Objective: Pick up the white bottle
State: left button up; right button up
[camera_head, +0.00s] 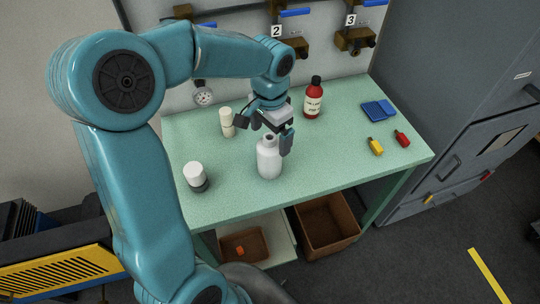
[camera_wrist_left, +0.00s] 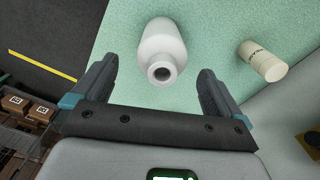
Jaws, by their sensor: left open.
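The white bottle (camera_head: 268,158) stands upright on the green table (camera_head: 230,195), near its front edge, with its mouth open at the top. My left gripper (camera_head: 264,132) is above and just behind the bottle's neck in the head view. In the left wrist view the bottle (camera_wrist_left: 162,52) lies ahead of and between the two spread fingers of my left gripper (camera_wrist_left: 160,88). The fingers are open, and nothing is held between them. My right gripper is in neither view.
A cream bottle (camera_head: 227,121), a white-capped jar (camera_head: 195,176) and a red bottle (camera_head: 314,97) stand around it. A blue case (camera_head: 378,110), a yellow item (camera_head: 376,146) and a red item (camera_head: 402,138) lie at the right. Brown bins (camera_head: 327,224) sit below. The table's front right is clear.

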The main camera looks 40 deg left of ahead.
aim_at(270, 145)
pick_arm(q)
jog(key=f, duration=0.4)
jog(key=shift+a+f+p, duration=0.15)
jog(key=shift+a+p, duration=0.05)
jog(key=shift+p, duration=0.15)
jog(key=shift+d+f, duration=0.1)
jog(key=shift+f, duration=0.35)
jog(key=shift+s+r, duration=0.1)
jog(key=c, duration=1.3)
